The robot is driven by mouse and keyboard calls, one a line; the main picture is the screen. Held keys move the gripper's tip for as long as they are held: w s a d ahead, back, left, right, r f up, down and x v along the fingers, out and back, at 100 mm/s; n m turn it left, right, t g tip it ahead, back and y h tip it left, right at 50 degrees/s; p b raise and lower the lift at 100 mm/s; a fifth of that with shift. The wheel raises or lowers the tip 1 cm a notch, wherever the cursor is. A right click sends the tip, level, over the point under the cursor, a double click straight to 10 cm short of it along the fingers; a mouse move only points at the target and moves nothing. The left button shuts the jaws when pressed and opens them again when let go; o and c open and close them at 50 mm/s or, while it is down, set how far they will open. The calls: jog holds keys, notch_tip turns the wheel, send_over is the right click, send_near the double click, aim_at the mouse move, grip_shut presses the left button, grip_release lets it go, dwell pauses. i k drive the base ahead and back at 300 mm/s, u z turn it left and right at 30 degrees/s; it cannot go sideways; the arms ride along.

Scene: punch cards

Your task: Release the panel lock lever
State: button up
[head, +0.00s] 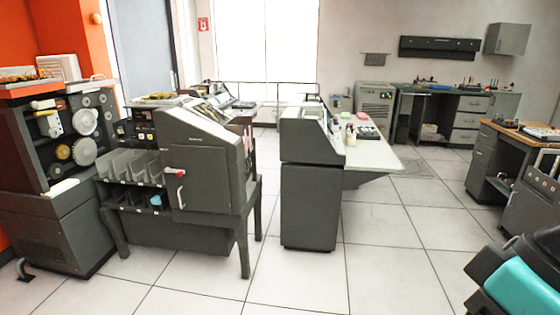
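A dark grey card machine (205,165) on legs stands left of centre in the head view. On its front panel is a small white lever with a red end (174,171), lying roughly level. A white upright handle (180,197) sits just below it. I cannot tell for sure which of these is the panel lock lever, or whether it is engaged. A teal and black part of my arm (520,285) shows at the lower right, far from the machine. My gripper's fingers are not in view.
A grey cabinet with reels and gears (75,140) stands at the far left. A grey unit (310,205) with a white desktop stands right of the card machine. Benches line the back and right. The tiled floor (400,265) in front is clear.

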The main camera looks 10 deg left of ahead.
aim_at(180, 173)
jog(key=i, duration=1.25)
jog(key=u, duration=1.85)
jog(key=i, duration=0.5)
jog(key=u, duration=0.55)
jog(key=i, duration=0.85)
jog(key=z, duration=0.15)
